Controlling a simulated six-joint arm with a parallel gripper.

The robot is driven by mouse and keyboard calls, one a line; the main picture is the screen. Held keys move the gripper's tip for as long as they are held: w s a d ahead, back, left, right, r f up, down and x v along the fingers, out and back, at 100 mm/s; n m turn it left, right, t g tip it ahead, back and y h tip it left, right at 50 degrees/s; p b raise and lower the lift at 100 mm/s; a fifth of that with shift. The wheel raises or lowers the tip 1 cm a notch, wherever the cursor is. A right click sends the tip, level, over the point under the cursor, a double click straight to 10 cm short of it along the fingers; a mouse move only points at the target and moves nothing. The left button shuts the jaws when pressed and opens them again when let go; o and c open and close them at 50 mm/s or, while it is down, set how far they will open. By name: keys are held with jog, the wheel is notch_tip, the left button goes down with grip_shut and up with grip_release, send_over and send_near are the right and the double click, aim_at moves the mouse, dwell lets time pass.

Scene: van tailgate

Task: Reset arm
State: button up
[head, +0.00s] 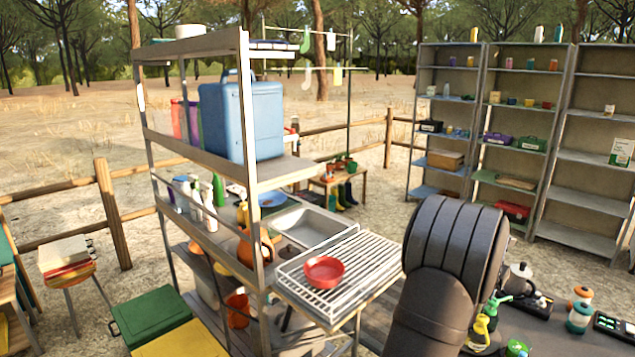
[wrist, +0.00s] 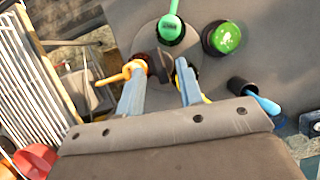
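My gripper (wrist: 162,80) shows in the wrist view, its two blue-grey fingers apart with a clear gap between them. An orange nozzle-like part (wrist: 122,76) shows beside the left finger, and a bit of yellow shows by the right finger. A dark piece shows beyond the gap; I cannot tell what it belongs to, and nothing is clearly gripped. In the head view my dark arm link rises at lower right and hides part of the grey worktop (head: 560,335); the fingers are out of sight there.
A green-topped bottle (wrist: 172,28), a green round item (wrist: 226,37) and a dark cup with a blue item (wrist: 262,103) stand close around the fingers. A wire rack (head: 350,270) with a red bowl (head: 324,271) lies left of my arm. A moka pot (head: 518,280) stands right.

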jog(key=shift+w+d+f, duration=0.1)
jog(key=shift+w+f, duration=0.05)
jog(key=shift+f, duration=0.2)
jog(key=shift+m, duration=0.5)
jog(key=m, duration=0.1)
jog(key=m+g, duration=0.1)
jog(key=m, duration=0.1)
jog(key=shift+w+m+g+h, duration=0.15)
jog(key=shift+m+g+h, duration=0.15)
jog(key=shift+h, duration=0.1)
jog(key=shift+w+m+g, duration=0.15)
jog(key=shift+m+g, duration=0.65)
jog(key=shift+m, duration=1.3)
